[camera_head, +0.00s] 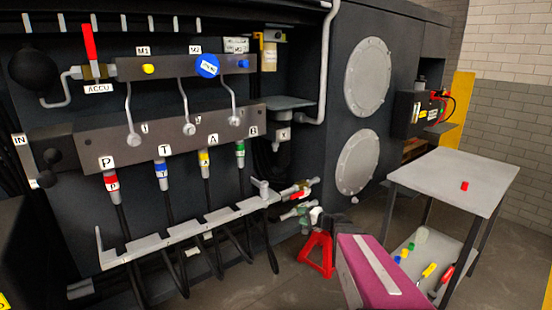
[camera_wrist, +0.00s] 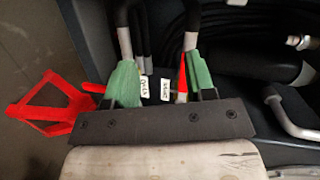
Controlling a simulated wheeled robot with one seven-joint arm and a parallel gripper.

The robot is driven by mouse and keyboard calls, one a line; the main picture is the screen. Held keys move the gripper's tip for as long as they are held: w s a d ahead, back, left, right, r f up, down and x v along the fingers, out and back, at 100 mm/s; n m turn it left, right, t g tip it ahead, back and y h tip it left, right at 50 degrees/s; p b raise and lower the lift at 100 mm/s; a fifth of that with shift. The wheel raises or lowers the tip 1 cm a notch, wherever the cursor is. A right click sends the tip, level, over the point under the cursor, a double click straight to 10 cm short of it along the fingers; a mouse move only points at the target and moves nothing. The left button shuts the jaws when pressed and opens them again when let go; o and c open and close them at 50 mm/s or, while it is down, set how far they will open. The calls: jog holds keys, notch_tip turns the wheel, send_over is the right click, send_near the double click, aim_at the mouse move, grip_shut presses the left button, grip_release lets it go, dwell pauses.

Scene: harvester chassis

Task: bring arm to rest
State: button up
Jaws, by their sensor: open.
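My gripper (camera_wrist: 160,82) shows in the wrist view as a dark bolted bar with two green fingers standing apart. It is open. Two metal-ended hose fittings with white labels lie right at the fingers, and a red and green piece shows beside the right finger; I cannot tell whether they touch. In the camera_head view my magenta arm link (camera_head: 372,272) rises from the bottom, right of centre. It reaches toward the lower right end of the hose rack, where the fingers are small and hard to make out. I see nothing clearly held.
The grey hose rack (camera_head: 205,232) and dark chassis with hoses and valves are close to my arm. A red stand (camera_head: 316,253) is on the floor beside it. A grey table (camera_head: 455,178) at right carries a red cap (camera_head: 465,186). Floor shows between rack and table.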

jog(key=s+a+f+n+g+h, duration=0.25)
jog(key=s+n+g, duration=0.2)
jog(key=s, duration=0.25)
jog(key=s+d+f+n+g+h, duration=0.1)
jog(key=s+d+f+g+h, duration=0.1)
jog(key=s, duration=0.4)
jog(key=s+d+f+n+g+h, duration=0.1)
jog(key=s+d+f+g+h, duration=0.1)
jog(key=s+d+g+h, duration=0.2)
jog(key=s+d+h, duration=0.1)
jog(key=s+h, duration=0.1)
jog(key=h, duration=0.1)
jog(key=shift+f, duration=0.25)
jog(key=shift+w+n, duration=0.15)
jog(key=shift+n, duration=0.1)
